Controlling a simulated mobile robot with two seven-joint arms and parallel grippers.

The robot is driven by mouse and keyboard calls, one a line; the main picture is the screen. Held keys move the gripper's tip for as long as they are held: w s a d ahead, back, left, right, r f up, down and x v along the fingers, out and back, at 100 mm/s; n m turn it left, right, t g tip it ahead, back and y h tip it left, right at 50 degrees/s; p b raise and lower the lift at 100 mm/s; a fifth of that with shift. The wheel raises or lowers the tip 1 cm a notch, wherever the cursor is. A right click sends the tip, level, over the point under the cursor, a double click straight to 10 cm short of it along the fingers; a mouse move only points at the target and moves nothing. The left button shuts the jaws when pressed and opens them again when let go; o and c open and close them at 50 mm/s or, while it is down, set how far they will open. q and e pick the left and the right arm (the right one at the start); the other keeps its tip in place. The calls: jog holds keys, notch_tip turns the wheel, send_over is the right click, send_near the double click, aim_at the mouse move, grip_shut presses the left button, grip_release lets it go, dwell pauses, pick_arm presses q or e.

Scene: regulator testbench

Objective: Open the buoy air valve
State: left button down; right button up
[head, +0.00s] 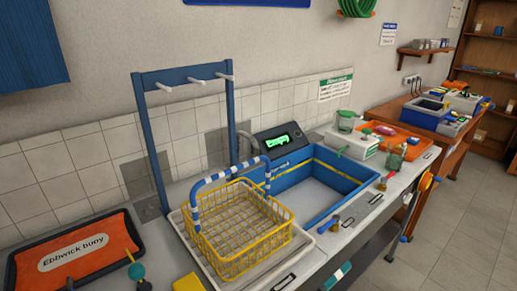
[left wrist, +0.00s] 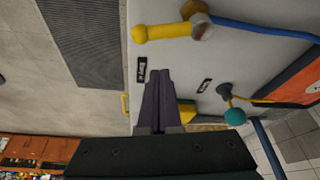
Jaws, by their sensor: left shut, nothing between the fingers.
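My left gripper (left wrist: 160,76) shows only in the left wrist view. It is shut and empty, its fingertips over the pale bench top. A yellow lever handle (left wrist: 165,32) on a brass-coloured fitting with a blue hose lies beyond the fingertips, apart from them. A teal ball knob (left wrist: 235,117) on a dark stem is to the right of the fingers; it also shows at the bottom left in the head view (head: 136,271). An orange panel (head: 40,270) labelled "Ebbwick buoy" lies beside it. I cannot tell which fitting is the buoy air valve. My right gripper is not in view.
A yellow wire basket (head: 240,262) stands on a pale tray beside a blue basin (head: 318,213). A blue rack frame (head: 150,150) with pegs rises behind. Small black label plates (left wrist: 141,70) sit on the bench near the fingers. Open floor (head: 450,240) lies at right.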

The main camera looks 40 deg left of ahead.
pick_arm(q)
jog(key=p+v, duration=0.4)
jog(key=v, duration=0.6)
jog(key=shift+w, duration=0.2)
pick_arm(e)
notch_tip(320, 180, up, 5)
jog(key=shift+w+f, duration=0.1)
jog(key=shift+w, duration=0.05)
pick_arm(q)
jog(key=shift+d, duration=0.1)
jog(key=w+d+r+m, duration=0.1)
jog(key=w+d+r, duration=0.2)
jog(key=d+r, duration=0.35)
jog(key=w+d+r+m, duration=0.1)
jog(key=w+d+r, duration=0.35)
jog(key=d, duration=0.25)
notch_tip(320, 180, up, 28)
jog(key=s+p, duration=0.1)
jog(key=p, duration=2.1)
jog(key=shift+d, duration=0.35)
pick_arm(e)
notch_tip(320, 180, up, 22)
